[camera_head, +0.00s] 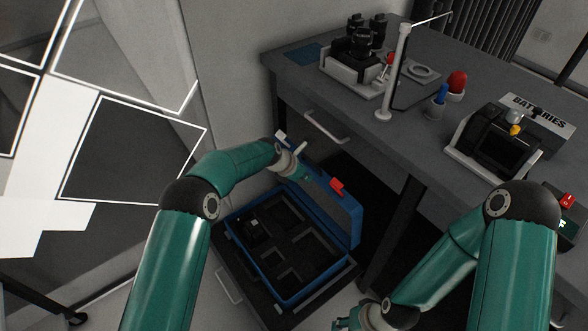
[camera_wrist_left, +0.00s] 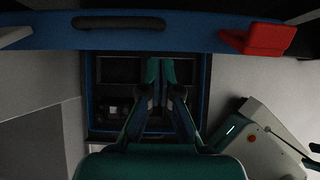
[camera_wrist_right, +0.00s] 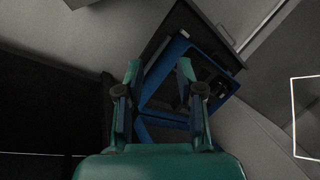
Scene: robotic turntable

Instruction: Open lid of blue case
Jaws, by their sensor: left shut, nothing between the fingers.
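The blue case (camera_head: 288,252) lies in the head view with its lid (camera_head: 340,212) raised along its right far side. Its dark insert with several compartments is exposed. A red latch (camera_head: 337,185) sits on the lid's upper edge. The left wrist view shows that edge (camera_wrist_left: 190,37) with a black handle (camera_wrist_left: 119,23) and the red latch (camera_wrist_left: 258,39). My left gripper (camera_head: 306,177) is shut and empty beside the lid's upper edge; contact is unclear. My right gripper (camera_wrist_right: 158,70) is open and empty, with the case (camera_wrist_right: 170,75) beyond its fingers.
The case rests on a dark drawer-like surface (camera_head: 237,272) below the grey workbench (camera_head: 300,88). The bench carries a microscope (camera_head: 362,50), a red-topped item (camera_head: 457,82) and a batteries box (camera_head: 537,118). The bench edge and leg stand right of the lid.

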